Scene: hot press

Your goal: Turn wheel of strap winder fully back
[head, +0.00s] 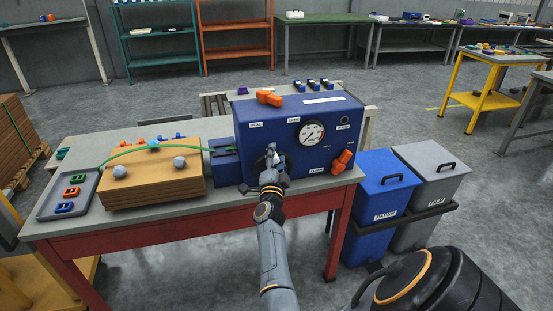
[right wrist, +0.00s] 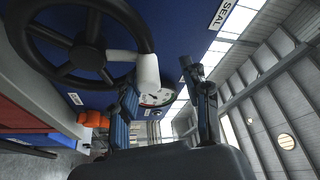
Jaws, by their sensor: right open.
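The strap winder (head: 325,105) is a blue box with a round white gauge on the table's right part. Its black spoked wheel (right wrist: 88,56) fills the upper left of the right wrist view, with a pale handle (right wrist: 148,74) at its rim. In the head view the wheel is mostly hidden behind my right gripper (head: 273,153), which is at the box's front face. The right wrist view shows its two fingers (right wrist: 166,92) apart, with the handle's end near the gap; I cannot tell whether they touch it. My left gripper is not in view.
A cardboard-brown stack (head: 150,190) with a green strap (head: 140,150) over it stands left of the winder. A grey tray (head: 52,207) holds small coloured parts. Orange levers (head: 342,160) stick out from the winder's right front. Blue (head: 385,185) and grey bins stand right of the table.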

